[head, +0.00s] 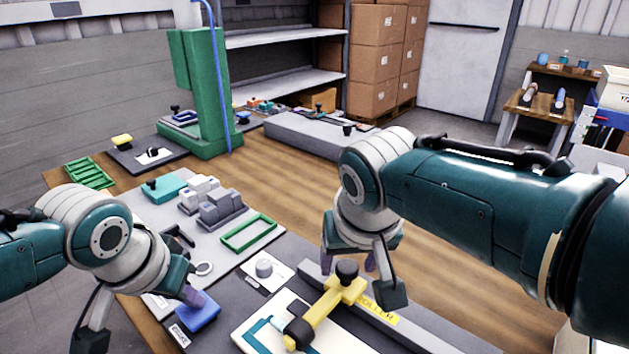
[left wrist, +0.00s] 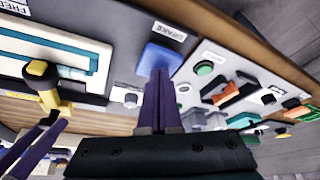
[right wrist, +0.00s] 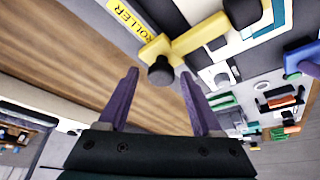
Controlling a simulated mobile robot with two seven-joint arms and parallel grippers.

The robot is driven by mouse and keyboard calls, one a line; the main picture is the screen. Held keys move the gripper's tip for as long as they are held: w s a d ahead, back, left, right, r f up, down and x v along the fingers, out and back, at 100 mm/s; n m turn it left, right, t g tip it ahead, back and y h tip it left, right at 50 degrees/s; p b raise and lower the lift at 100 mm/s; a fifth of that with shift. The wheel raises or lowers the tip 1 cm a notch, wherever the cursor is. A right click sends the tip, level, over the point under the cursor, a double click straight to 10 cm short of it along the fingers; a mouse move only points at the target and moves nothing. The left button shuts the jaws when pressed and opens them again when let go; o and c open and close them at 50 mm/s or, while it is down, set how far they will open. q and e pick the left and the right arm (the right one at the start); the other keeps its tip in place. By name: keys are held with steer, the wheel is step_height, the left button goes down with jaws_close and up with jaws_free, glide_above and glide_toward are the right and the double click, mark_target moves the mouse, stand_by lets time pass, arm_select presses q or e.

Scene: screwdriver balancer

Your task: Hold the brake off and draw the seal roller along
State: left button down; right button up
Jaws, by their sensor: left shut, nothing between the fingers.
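The blue brake pad (head: 197,318) lies beside a BRAKE label at the front left. My left gripper (head: 193,296) is shut and empty, its tips at the pad; in the left wrist view the fingers (left wrist: 160,74) point down onto it, seemingly touching. The yellow seal roller (head: 328,308) has a black knob (head: 347,271) at its far end and a dark part near the white plate (head: 247,343) with teal strips. My right gripper (right wrist: 159,74) is open, with one finger on each side of the knob (right wrist: 161,73) and gaps visible.
A grey rail with a yellow ROLLER label (head: 377,309) runs beside the roller. A grey round knob (head: 264,268), a green frame (head: 249,232) and grey blocks (head: 220,207) stand behind. A green column (head: 208,95) stands at the back. Bare wood lies right of the rail.

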steer(key=shift+o, duration=0.3)
steer(key=shift+a+r, duration=0.1)
steer(key=shift+r, duration=0.05)
steer(key=shift+s+r, duration=0.2)
steer(key=shift+r, duration=0.3)
steer(key=v, duration=1)
steer(key=shift+s+r, duration=0.25)
steer(key=shift+c, duration=0.3)
